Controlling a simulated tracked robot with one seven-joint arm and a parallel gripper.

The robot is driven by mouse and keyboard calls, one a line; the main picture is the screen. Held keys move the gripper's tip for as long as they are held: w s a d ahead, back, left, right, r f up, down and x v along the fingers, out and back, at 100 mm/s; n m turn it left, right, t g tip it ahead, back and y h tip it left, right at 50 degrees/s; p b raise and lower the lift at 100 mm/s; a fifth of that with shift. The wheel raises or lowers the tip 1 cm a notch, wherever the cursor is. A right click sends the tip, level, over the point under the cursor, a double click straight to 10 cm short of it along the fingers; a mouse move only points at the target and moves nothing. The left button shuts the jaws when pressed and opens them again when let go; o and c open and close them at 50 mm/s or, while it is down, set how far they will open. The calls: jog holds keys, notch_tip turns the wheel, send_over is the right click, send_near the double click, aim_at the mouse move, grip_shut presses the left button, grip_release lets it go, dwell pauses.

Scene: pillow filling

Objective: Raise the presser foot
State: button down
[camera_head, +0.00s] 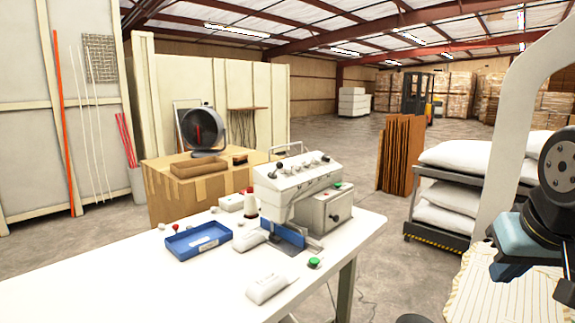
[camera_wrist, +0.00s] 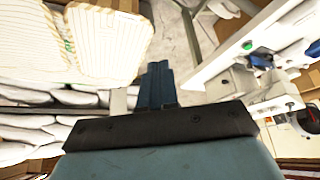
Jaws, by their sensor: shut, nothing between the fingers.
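The sewing machine (camera_head: 300,180), a white and grey unit with a carry handle and knobs on top, stands on the right part of the white table. A blue plate (camera_head: 288,236) is under its head. The presser foot is too small or hidden to make out. In the wrist view, part of the machine (camera_wrist: 268,92) shows tilted at the right. My gripper (camera_wrist: 158,82) is shut and empty, its dark fingers together. In the head view my wrist and blue-grey hand are at the right edge, well apart from the machine; the fingertips are not clear there.
On the white table (camera_head: 130,285) are a blue tray (camera_head: 198,241), a green button (camera_head: 314,263) and small white boxes. A cardboard box (camera_head: 170,200) with a fan (camera_head: 203,130) stands behind. A pillow cart (camera_head: 425,225) is right of the table, with bare floor between.

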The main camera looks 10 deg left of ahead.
jog(key=c, duration=1.9)
grip_release()
jog(key=shift+o, duration=1.6)
jog(key=shift+w+a, duration=0.2)
jog(key=shift+a, duration=0.2)
jog(key=o, duration=0.6)
jog(key=w+a+m+y, duration=0.1)
jog(key=w+a+y, duration=0.1)
jog(key=a, duration=0.2)
jog(key=w+a+m+g+y, duration=0.1)
jog(key=w+a+m+y, duration=0.1)
jog(key=a, duration=0.1)
jog(key=w+a+m+y, duration=0.2)
jog(key=a, duration=0.2)
jog(key=shift+w+a+r+g, duration=0.15)
jog(key=shift+a+r+g, duration=0.05)
jog(key=shift+a+g, duration=0.2)
jog(key=m+t+y, duration=0.6)
jog(key=m+y, duration=0.3)
jog(key=m, duration=1.4)
send_near(282, 166)
jog(key=x, duration=1.1)
jog(key=shift+w+a+f, duration=0.1)
jog(key=shift+w+a, duration=0.05)
jog(key=shift+w, duration=0.05)
